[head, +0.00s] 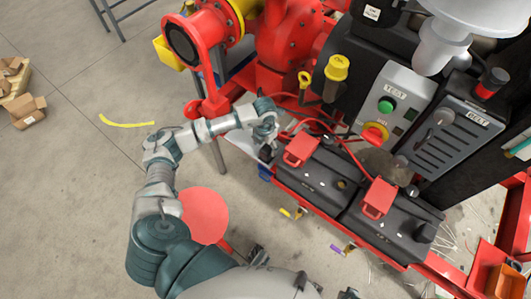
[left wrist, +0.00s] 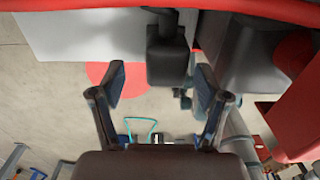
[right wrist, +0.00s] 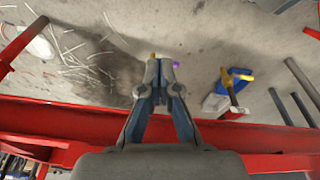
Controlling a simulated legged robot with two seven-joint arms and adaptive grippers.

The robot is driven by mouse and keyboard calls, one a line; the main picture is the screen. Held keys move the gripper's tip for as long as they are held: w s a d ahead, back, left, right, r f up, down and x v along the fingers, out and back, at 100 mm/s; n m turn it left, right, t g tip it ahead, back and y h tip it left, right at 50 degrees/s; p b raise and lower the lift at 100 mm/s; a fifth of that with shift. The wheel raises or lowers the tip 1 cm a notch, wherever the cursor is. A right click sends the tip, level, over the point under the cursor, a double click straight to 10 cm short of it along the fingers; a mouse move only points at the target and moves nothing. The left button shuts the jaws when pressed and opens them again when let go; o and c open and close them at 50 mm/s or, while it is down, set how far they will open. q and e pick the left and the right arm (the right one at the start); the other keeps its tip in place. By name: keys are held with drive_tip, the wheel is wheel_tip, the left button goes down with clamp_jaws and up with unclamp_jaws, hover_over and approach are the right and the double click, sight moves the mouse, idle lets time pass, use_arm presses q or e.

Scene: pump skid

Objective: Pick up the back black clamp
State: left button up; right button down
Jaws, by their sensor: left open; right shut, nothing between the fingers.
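A black block-shaped clamp (left wrist: 168,65) with a short dark stem shows between the fingers in the left wrist view. I take it to be the back black clamp. My left gripper (left wrist: 158,84) is open, with one finger on each side of it and gaps showing; I cannot tell how far it is in depth. In the head view my left gripper (head: 268,128) is beside the far-left end of the black batteries, and the clamp is mostly hidden there. My right gripper (right wrist: 160,70) is shut and empty in the right wrist view, above the floor beyond a red rail.
Two black batteries with red clamps (head: 300,150) (head: 379,198) sit on the red skid frame (head: 312,208). Another black piece (head: 424,232) stands on the front battery. The TEST box (head: 396,100) and red piping (head: 288,45) stand behind. Open floor lies left.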

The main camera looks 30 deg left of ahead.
sight(267, 148)
use_arm(q)
drive_tip(key=f, duration=0.2)
drive_tip(key=shift+w+d+f, duration=0.15)
drive_tip(key=shift+d+f, duration=0.15)
drive_tip(key=shift+f, duration=0.1)
drive_tip(key=shift+d+f, duration=0.2)
drive_tip(key=shift+d, duration=0.15)
drive_tip(key=shift+a+f, duration=0.1)
drive_tip(key=shift+a, duration=0.4)
clamp_jaws()
drive_tip(key=shift+d, duration=0.15)
use_arm(e)
drive_tip(key=shift+w+d+r, duration=0.1)
drive_tip(key=shift+d+r, duration=0.2)
drive_tip(key=shift+r, duration=0.4)
use_arm(q)
drive_tip(key=shift+d, duration=0.1)
